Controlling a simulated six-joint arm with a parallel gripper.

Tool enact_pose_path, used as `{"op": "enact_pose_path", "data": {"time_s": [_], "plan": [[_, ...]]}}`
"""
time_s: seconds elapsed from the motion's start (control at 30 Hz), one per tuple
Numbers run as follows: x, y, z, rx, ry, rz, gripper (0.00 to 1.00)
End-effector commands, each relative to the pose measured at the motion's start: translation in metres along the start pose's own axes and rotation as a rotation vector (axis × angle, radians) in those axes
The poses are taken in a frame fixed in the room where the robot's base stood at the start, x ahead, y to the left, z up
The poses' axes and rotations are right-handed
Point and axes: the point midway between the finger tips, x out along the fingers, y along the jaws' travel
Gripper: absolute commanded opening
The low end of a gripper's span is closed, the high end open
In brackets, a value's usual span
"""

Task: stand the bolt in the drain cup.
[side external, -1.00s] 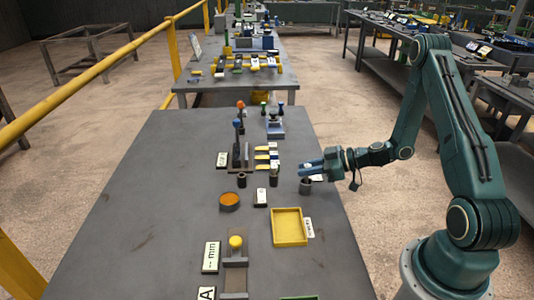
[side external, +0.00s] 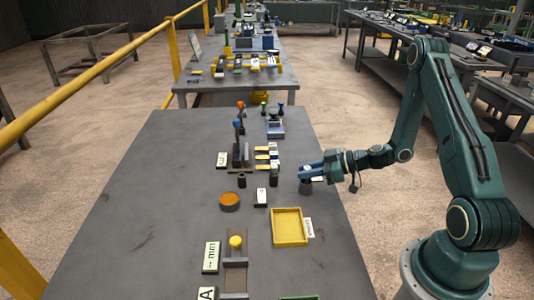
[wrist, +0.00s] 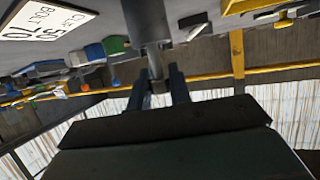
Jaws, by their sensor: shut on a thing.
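My gripper (side external: 310,171) is low over the right part of the near bench, directly above the drain cup (side external: 305,187), a small dark grey cylinder. In the wrist view the fingers (wrist: 156,88) are shut on the bolt (wrist: 155,65), a grey metal piece. The bolt points from the fingers toward the drain cup (wrist: 148,20), which shows as a wide grey cylinder. The bolt looks in line with the cup and its end meets the cup's mouth in the picture. I cannot tell how deep the end is inside. The fingers hide the bolt in the side view.
A white label (wrist: 48,20) lies beside the cup. A yellow tray (side external: 289,227), an orange-filled round dish (side external: 230,200) and a small white block (side external: 261,196) stand nearby. A rack with yellow parts (side external: 266,158) is behind. The bench's left half is clear.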

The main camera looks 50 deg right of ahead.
Motion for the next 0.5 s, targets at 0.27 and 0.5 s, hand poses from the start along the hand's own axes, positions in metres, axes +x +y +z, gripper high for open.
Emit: {"op": "enact_pose_path", "data": {"time_s": [0.27, 0.5], "plan": [[0.0009, 0.0001, 0.0021, 0.000, 0.001, 0.000, 0.00], [0.0018, 0.0000, 0.0041, 0.001, 0.001, 0.000, 0.00]]}}
